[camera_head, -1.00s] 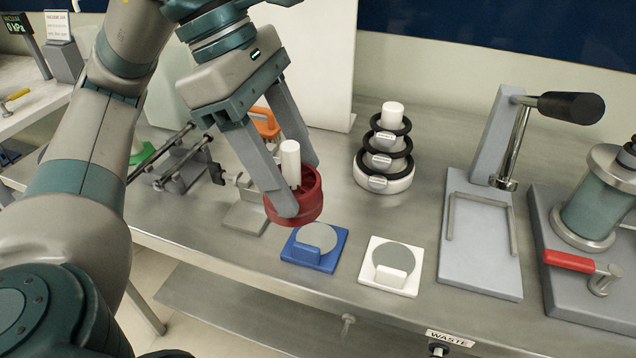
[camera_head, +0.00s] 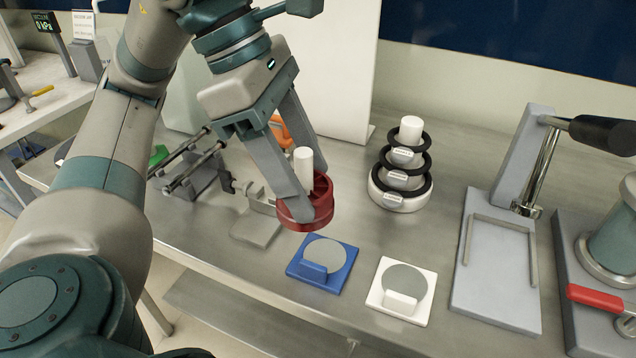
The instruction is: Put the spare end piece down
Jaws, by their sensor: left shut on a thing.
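My left gripper (camera_head: 308,205) is shut on a red round end piece (camera_head: 301,213) with a raised rim. One finger lies against its near side and the other is partly hidden behind it. A white peg (camera_head: 304,168) stands up in the middle of the red piece. The red piece is just behind a blue square pad (camera_head: 338,274) with a grey disc and a small upright tab. I cannot tell whether the piece touches the bench. A white pad (camera_head: 416,312) of the same form lies right of the blue one. My right gripper is not in view.
A stand with black rings (camera_head: 406,185) rises behind the pads. A grey lever press (camera_head: 497,298) and a cylinder device with a red handle (camera_head: 597,297) stand at the right. A metal clamp fixture (camera_head: 257,228) is left of the red piece.

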